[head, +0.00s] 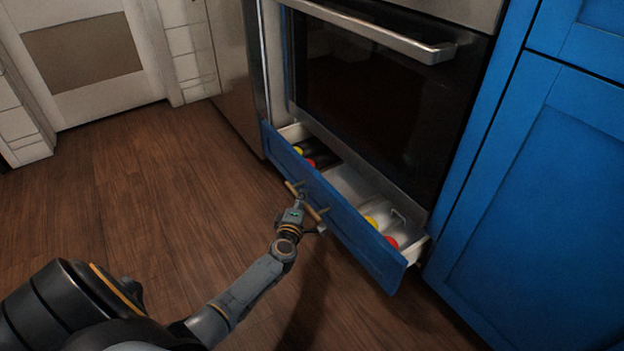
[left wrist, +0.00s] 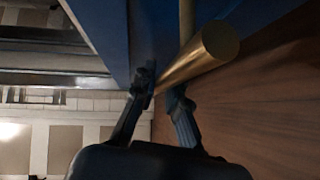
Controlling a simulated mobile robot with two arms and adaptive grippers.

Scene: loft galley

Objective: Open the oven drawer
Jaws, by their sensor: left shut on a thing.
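The oven drawer (head: 345,218) is a blue-fronted drawer under the oven. It stands partly open, and its pale inside shows behind the front. Its brass bar handle (head: 314,213) runs along the middle of the front. My left gripper (head: 302,200) is at this handle and shut on it. In the left wrist view the brass handle (left wrist: 205,55) passes between the two fingers of my left gripper (left wrist: 162,98), next to the blue front. The fingertips' exact contact is partly hidden. My right gripper is not in view.
Items with yellow and red ends (head: 371,222) lie inside the drawer. The oven door (head: 375,85) above is shut and has a steel bar handle (head: 390,38). Blue cabinets (head: 545,190) stand at right. The wooden floor (head: 150,190) at left is clear.

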